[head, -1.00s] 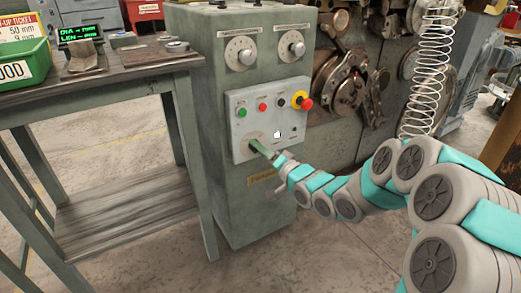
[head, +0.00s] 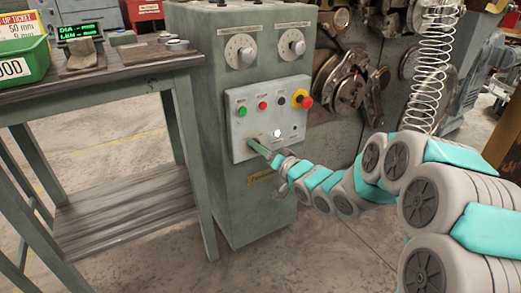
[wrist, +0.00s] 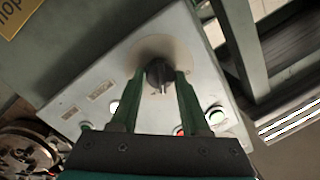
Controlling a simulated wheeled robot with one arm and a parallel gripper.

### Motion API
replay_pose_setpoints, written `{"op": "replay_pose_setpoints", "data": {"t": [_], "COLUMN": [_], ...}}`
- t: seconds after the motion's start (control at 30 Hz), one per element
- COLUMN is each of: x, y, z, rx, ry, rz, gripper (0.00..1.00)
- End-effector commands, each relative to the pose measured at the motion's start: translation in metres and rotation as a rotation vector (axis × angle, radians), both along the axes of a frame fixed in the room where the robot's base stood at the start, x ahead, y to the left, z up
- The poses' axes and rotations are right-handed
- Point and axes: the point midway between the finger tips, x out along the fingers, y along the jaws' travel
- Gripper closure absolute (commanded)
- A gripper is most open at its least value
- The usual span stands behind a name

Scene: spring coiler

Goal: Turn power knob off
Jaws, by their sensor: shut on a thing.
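The power knob (wrist: 158,72) is black and round with a pale mark, and sits on a light round plate. In the wrist view it lies between the two green fingers of my gripper (wrist: 160,80), which is shut on it. In the head view my gripper (head: 261,149) reaches the lower left of the light grey control panel (head: 241,114). There the fingers hide the knob. The knob's exact setting is hard to read.
Above the knob the panel has a green button (head: 242,111), a red button (head: 263,105) and a red emergency stop (head: 305,102) on yellow. A white lamp (head: 277,133) looks lit. A wooden table (head: 115,70) stands left. A coiled spring (head: 431,75) hangs right.

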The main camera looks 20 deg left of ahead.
Motion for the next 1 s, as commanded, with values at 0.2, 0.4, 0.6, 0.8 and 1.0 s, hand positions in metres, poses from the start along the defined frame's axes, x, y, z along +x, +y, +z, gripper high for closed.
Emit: {"op": "replay_pose_setpoints", "data": {"t": [0.2,0.4,0.6,0.8,1.0], "x": [-0.0005,-0.0008,-0.0015,-0.0021,-0.0024], "y": [0.0003,0.0005,0.001,0.0016,0.0017], "z": [-0.0006,-0.0014,-0.0002,-0.0007,-0.0015], "rx": [-0.136,-0.26,-0.383,-0.506,-0.624], "ry": [-0.16,-0.304,-0.45,-0.593,-0.729], "rz": [0.001,0.001,0.001,0.001,0.0], "gripper": [1.0,1.0,1.0,1.0,1.0]}}
